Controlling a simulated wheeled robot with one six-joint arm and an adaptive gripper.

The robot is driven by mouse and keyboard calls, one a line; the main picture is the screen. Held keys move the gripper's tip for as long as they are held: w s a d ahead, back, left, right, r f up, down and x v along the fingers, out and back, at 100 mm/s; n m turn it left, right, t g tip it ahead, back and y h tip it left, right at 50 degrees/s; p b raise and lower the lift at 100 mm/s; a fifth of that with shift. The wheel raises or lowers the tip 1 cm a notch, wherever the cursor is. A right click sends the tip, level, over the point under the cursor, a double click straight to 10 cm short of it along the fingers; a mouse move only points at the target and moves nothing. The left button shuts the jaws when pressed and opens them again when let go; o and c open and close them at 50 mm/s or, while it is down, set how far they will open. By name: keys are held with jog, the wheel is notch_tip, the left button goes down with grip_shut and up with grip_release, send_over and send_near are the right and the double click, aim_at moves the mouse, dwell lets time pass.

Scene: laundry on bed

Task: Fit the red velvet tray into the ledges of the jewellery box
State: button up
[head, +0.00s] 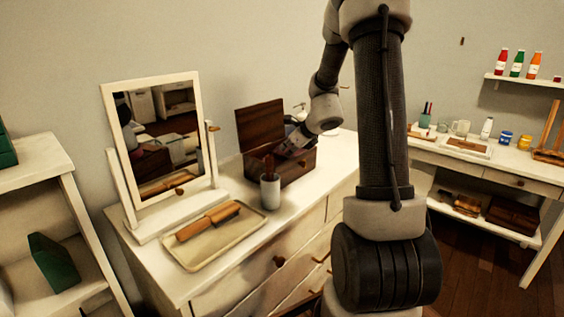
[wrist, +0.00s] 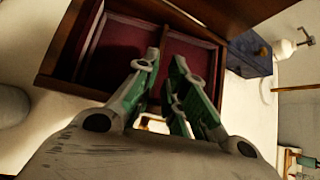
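The dark wooden jewellery box (head: 297,167) stands on the dresser with its lid raised at the back. The red velvet tray (wrist: 118,48) shows in the wrist view, lying within the box walls, with a wooden divider between two red compartments. Whether it rests on the ledges cannot be seen. My gripper (wrist: 165,63) points down into the box at the divider. Its green-padded fingers are a little apart, with a narrow gap between the tips, and I see no clear grip on the divider. In the head view the box wall hides the fingertips.
A grey cup (head: 270,191) with brushes stands close in front of the box. A blue box (wrist: 250,54) stands beside the jewellery box.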

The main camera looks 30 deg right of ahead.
aim_at(283, 156)
jog(key=x, duration=0.5)
jog(key=shift+f, duration=0.35)
grip_shut()
jog(key=shift+r, duration=0.1)
